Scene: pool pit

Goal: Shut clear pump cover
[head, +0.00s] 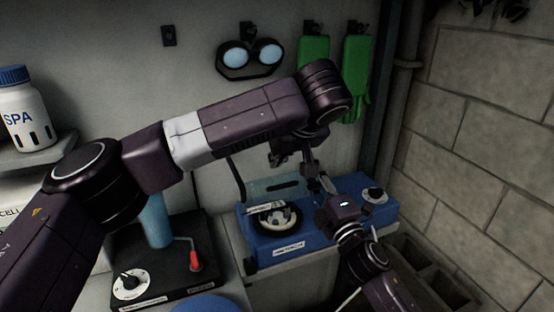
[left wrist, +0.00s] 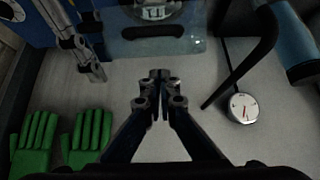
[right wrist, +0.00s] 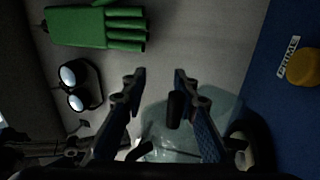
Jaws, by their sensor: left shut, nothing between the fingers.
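The cover also shows in the left wrist view (left wrist: 180,47) and the right wrist view (right wrist: 205,130). My left gripper (head: 280,160) is shut and empty, near the wall behind the cover; its closed tips show in its wrist view (left wrist: 160,75). My right gripper (head: 311,167) is open beside the cover's right edge; its spread fingers (right wrist: 159,73) partly overlap the cover in view. Contact is unclear.
Goggles (head: 250,57) and green gloves (head: 314,62) hang on the wall behind. A black unit (head: 165,275) with a dial, blue cylinder and red-tipped lever stands left of the pump. A block wall (head: 480,130) closes off the right side.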

